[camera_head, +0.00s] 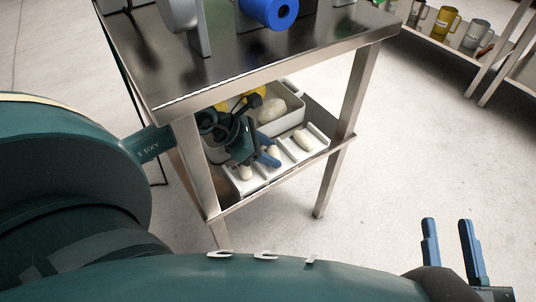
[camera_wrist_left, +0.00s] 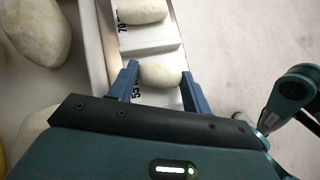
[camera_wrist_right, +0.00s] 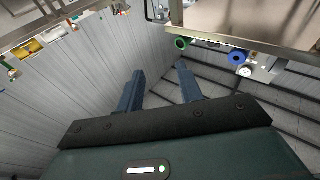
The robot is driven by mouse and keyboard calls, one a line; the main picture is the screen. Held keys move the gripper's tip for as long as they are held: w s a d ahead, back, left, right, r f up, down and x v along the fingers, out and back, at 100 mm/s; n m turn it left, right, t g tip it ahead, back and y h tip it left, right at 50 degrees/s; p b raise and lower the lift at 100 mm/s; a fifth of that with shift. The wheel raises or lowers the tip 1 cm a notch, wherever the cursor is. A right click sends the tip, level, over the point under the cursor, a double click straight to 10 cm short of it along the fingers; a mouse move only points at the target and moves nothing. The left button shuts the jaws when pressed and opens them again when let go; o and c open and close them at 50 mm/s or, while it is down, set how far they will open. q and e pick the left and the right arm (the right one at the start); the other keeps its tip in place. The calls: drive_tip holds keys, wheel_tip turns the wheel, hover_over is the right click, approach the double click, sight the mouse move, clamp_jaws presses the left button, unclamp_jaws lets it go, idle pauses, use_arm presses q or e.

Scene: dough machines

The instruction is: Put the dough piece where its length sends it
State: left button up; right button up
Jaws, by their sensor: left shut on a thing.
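In the left wrist view, a pale oval dough piece (camera_wrist_left: 161,74) is between the fingers of my left gripper (camera_wrist_left: 163,88), which is shut on it. The piece is at the compartment marked 55 of the white tray (camera_wrist_left: 152,35); I cannot tell whether it touches the tray floor. Another dough piece (camera_wrist_left: 143,11) lies in the compartment marked 70. In the head view, my left gripper (camera_head: 266,157) reaches over the tray on the lower shelf, among several dough pieces, one at the right end (camera_head: 304,141). My right gripper (camera_head: 456,250) is open and empty, far from the tray.
A white bin (camera_head: 293,108) with larger dough stands behind the tray. The steel table top (camera_head: 250,60) with a blue-ended machine (camera_head: 268,10) is above the shelf, and a table leg (camera_head: 347,120) is at the right. A rack (camera_head: 450,52) with mugs is at upper right. The floor between is clear.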

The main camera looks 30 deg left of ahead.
use_arm(q)
drive_tip(key=shift+f, duration=0.55)
drive_tip(key=o, duration=0.7)
drive_tip(key=shift+c, duration=0.2)
drive_tip(key=shift+o, duration=0.6)
drive_tip(key=shift+s, duration=0.1)
use_arm(e)
drive_tip(key=shift+r+t+y, duration=0.3)
drive_tip(key=shift+r, duration=0.25)
use_arm(q)
drive_tip(key=shift+f, duration=0.1)
use_arm(e)
drive_tip(key=shift+w, duration=0.1)
use_arm(q)
drive_tip(key=shift+a+r, duration=0.1)
drive_tip(key=shift+r, duration=0.4)
drive_tip(key=p+v, duration=0.3)
drive_tip(key=v, duration=0.4)
drive_tip(key=shift+r, duration=0.15)
use_arm(e)
drive_tip(key=shift+d+f+n+h, duration=0.25)
drive_tip(key=shift+f+n+h, duration=0.05)
drive_tip(key=shift+h, duration=0.2)
